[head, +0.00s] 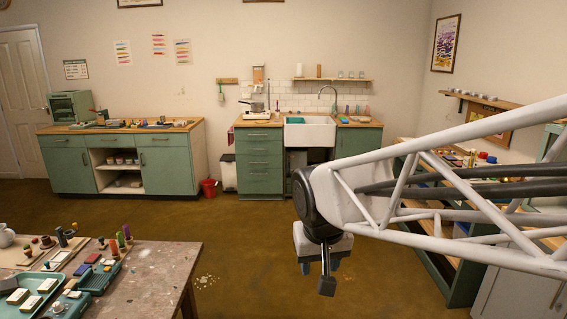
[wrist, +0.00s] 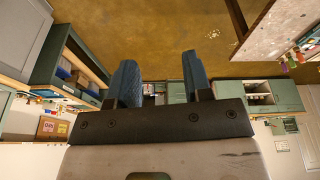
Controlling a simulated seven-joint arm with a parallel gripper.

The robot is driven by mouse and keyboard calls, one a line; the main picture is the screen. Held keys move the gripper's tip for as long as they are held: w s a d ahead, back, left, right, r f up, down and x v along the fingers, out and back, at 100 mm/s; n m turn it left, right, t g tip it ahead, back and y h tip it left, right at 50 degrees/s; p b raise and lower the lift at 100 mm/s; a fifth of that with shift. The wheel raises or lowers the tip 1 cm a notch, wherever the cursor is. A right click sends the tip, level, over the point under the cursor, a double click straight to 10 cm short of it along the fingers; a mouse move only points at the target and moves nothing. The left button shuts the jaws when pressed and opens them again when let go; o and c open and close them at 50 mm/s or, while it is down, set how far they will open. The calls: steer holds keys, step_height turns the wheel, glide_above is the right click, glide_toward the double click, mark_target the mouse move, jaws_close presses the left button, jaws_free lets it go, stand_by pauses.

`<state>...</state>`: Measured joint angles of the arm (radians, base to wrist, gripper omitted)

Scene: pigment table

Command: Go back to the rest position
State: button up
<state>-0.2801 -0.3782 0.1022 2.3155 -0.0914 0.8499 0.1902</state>
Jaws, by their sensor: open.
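My gripper (wrist: 160,82) shows in the wrist view with its two blue fingers spread apart and nothing between them. In the head view my gripper (head: 323,266) hangs at the end of my white lattice arm, above the brown floor and to the right of the near table.
The near table (head: 150,278) holds trays, blocks and bottles at the lower left. Green cabinets (head: 72,168) and a white sink (head: 309,132) line the back wall. A red bucket (head: 209,188) stands on the floor. Shelving at right is partly behind my arm. The middle floor is clear.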

steer(key=s+d+f+m, duration=0.1)
steer(key=s+d+f, duration=0.1)
steer(key=s+d, duration=0.9)
steer(key=s, duration=0.3)
steer(key=shift+s+d+f+m, duration=0.2)
steer(key=shift+d+f+m, duration=0.2)
